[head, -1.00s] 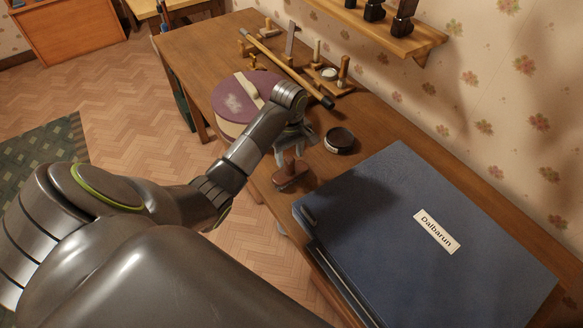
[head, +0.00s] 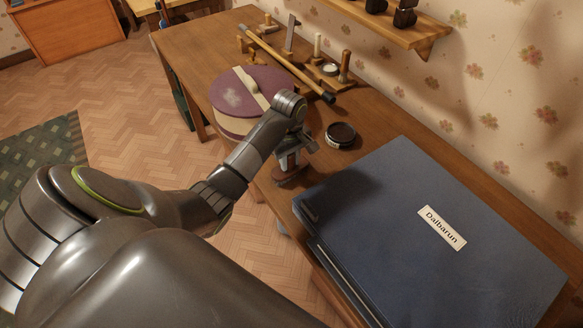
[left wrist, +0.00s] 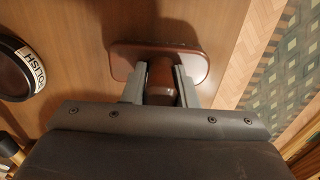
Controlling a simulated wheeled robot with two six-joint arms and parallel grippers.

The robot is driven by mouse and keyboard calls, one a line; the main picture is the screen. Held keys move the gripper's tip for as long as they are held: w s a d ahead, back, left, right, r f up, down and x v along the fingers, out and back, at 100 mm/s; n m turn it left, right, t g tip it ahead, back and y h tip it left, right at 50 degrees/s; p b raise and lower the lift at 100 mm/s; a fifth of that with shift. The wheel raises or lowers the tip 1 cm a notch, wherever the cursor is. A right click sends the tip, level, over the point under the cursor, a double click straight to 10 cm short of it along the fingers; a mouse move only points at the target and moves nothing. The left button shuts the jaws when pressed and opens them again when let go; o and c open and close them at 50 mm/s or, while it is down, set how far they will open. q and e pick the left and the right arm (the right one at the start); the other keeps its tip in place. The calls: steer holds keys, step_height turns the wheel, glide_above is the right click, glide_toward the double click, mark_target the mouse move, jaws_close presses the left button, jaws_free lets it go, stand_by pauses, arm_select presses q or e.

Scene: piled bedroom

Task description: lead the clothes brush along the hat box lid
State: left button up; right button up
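The clothes brush (head: 289,179), a red-brown oblong with a raised grip, lies at the desk's front edge. It also shows in the left wrist view (left wrist: 196,64). My left gripper (head: 288,163) is down at the brush. In the left wrist view its two fingers (left wrist: 160,84) stand on either side of the brown grip, very close to it; whether they press on it I cannot tell. The hat box lid (head: 273,82), round and purple with a pale dusty patch and a cream strip across it, is on the hat box behind my left arm. My right gripper is not in view.
A round polish tin (head: 341,135) stands right of my left gripper. A big blue box labelled Dalbarun (head: 400,210) fills the near desk. A long rod (head: 290,66) and small wooden stands lie behind the lid. A shelf (head: 400,28) is on the wall.

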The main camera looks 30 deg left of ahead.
arm_select(q)
jaws_close()
steer(key=shift+r+p, duration=1.55)
steer(key=shift+r, duration=0.95)
steer(key=shift+r+p, duration=0.55)
steer(key=shift+r, duration=0.5)
steer(key=shift+r+p, duration=1.35)
steer(key=shift+r, duration=1.15)
